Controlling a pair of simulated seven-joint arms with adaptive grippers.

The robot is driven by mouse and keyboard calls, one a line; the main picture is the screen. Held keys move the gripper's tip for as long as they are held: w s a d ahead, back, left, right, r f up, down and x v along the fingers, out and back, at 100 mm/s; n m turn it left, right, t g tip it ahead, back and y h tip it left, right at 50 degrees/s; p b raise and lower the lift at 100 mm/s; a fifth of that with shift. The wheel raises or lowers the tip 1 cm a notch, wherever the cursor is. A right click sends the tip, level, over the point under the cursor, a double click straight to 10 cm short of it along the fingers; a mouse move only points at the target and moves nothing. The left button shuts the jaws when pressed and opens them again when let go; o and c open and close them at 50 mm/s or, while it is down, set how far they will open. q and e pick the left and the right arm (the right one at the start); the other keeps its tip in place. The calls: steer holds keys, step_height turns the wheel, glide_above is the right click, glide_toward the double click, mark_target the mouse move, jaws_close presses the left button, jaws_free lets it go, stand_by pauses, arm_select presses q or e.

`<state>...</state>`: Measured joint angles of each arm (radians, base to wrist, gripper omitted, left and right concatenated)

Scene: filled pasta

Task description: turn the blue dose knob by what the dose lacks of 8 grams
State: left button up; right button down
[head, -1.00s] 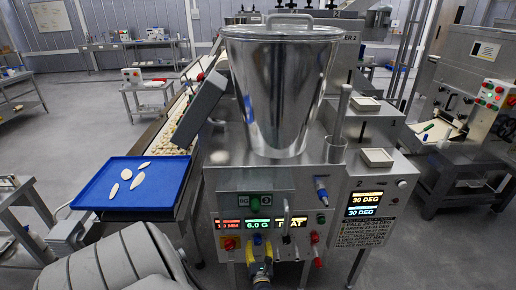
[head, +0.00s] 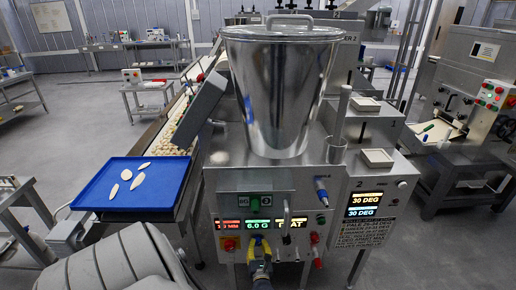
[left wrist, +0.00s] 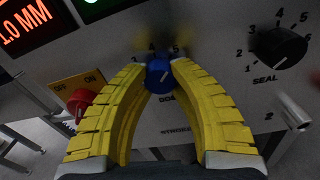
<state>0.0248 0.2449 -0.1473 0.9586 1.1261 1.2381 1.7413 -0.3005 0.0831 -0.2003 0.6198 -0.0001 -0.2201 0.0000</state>
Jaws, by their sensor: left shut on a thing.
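The blue dose knob (left wrist: 159,75) sits on the front panel of the steel machine, between the yellow fingertips of my left gripper (left wrist: 158,68). The fingers touch it from both sides. Scale numbers 3, 4 and 5 show above it; its exact setting is hard to read. In the head view my left gripper (head: 261,268) reaches the panel from below and mostly hides the knob. The green dose display (head: 258,225) reads 6.0 G. My right gripper is not in view.
A black seal knob (left wrist: 280,47) is right of the dose knob, and a red on/off switch (left wrist: 80,100) is left of it. A blue tray (head: 128,202) with several pale pieces stands left of the machine. A steel hopper (head: 278,95) is on top.

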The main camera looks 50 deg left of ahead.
arm_select(q)
jaws_close()
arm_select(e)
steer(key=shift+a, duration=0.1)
arm_select(q)
steer(key=m, duration=1.3)
steer(key=shift+m+t, duration=0.3)
steer(key=shift+t, duration=0.1)
steer(key=m, duration=0.3)
steer(key=shift+m, duration=0.9)
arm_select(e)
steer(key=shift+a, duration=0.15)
